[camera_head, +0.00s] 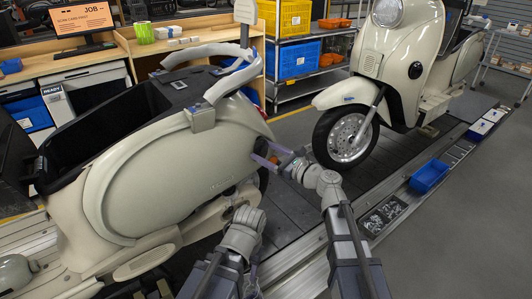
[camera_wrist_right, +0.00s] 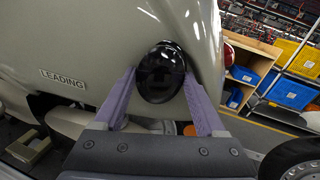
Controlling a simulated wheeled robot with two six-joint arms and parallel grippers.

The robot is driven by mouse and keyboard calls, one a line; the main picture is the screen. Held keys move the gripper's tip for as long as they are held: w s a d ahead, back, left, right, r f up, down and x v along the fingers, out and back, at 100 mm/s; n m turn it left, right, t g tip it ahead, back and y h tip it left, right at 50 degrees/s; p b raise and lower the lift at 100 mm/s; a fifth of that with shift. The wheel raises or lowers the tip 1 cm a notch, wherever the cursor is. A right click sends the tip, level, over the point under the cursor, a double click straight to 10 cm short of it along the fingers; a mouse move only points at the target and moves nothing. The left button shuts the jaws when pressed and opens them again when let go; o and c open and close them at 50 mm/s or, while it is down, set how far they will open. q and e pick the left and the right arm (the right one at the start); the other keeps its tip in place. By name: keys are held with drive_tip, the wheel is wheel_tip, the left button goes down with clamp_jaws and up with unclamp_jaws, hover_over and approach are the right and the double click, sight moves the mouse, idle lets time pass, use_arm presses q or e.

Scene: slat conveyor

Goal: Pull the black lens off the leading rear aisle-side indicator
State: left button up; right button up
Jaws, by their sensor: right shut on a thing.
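The cream scooter (camera_head: 170,170) at the left carries a label reading LEADING (camera_wrist_right: 63,78), seen in the right wrist view. The glossy black round lens (camera_wrist_right: 161,72) sits against its rear body panel. My right gripper (camera_head: 262,157) reaches the rear of this scooter. In the right wrist view its two purple-grey fingers (camera_wrist_right: 158,90) stand on either side of the lens and are shut on it. In the head view the lens is mostly hidden behind the fingers. My left arm is folded low in the head view, and I do not see its gripper.
A second cream scooter (camera_head: 395,55) stands at the right, its front wheel (camera_head: 347,137) near my right arm. A blue bin (camera_head: 429,176) and a tray of small parts (camera_head: 383,214) lie along the conveyor edge. Dark slats (camera_head: 290,205) between the scooters are clear.

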drive_tip(key=shift+v, duration=1.6)
idle(1.6)
use_arm(q)
drive_tip(key=shift+r, duration=0.1)
use_arm(e)
drive_tip(key=shift+v, duration=0.9)
drive_tip(key=shift+r, duration=0.2)
use_arm(q)
wheel_tip(320, 180, up, 14)
drive_tip(key=p, duration=1.4)
use_arm(e)
wheel_tip(320, 180, up, 14)
hover_over(264, 151)
drive_tip(key=v, duration=0.6)
drive_tip(key=shift+f, duration=0.1)
